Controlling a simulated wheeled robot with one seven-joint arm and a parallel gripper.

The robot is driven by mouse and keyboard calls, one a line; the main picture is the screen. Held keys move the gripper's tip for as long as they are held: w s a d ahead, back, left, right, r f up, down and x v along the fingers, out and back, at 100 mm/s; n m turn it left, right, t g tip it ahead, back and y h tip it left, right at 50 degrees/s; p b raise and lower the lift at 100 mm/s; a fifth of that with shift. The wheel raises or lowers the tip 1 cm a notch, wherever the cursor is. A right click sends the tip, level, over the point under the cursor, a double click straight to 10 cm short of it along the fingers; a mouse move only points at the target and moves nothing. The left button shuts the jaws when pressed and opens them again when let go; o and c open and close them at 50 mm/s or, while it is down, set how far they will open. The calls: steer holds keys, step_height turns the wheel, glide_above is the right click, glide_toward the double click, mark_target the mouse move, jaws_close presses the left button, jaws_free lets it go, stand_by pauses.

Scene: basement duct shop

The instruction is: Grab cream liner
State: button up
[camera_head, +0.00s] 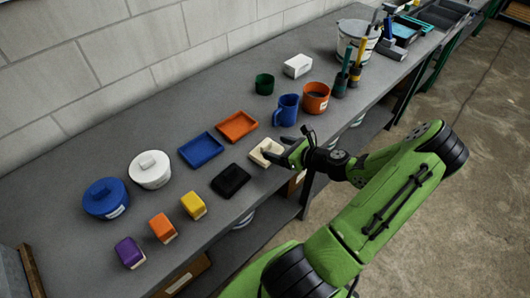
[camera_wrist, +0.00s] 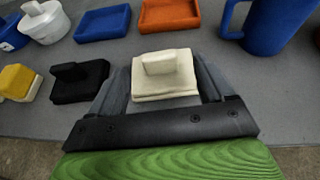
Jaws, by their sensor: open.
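The cream liner (camera_head: 264,150) is a small, squarish, cream-coloured piece near the front edge of the grey bench. In the wrist view the cream liner (camera_wrist: 164,77) has a flat base with a raised block on top. My gripper (camera_head: 285,151) reaches in from the right, low over the bench. In the wrist view my gripper (camera_wrist: 162,85) is open, with one dark finger on each side of the cream liner. I cannot tell whether either finger touches it.
A black piece (camera_head: 231,180) lies just left of the cream liner. Behind are a blue tray (camera_head: 201,149) and an orange tray (camera_head: 237,126). A blue mug (camera_head: 288,108) and an orange pot (camera_head: 315,99) stand to the right. Bare bench (camera_head: 90,245) shows at the left.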

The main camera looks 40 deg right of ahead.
mark_target(268, 145)
steer(key=x, duration=0.5)
steer(key=shift+w+a, duration=0.1)
steer(key=shift+w, duration=0.3)
steer(key=shift+s, duration=0.1)
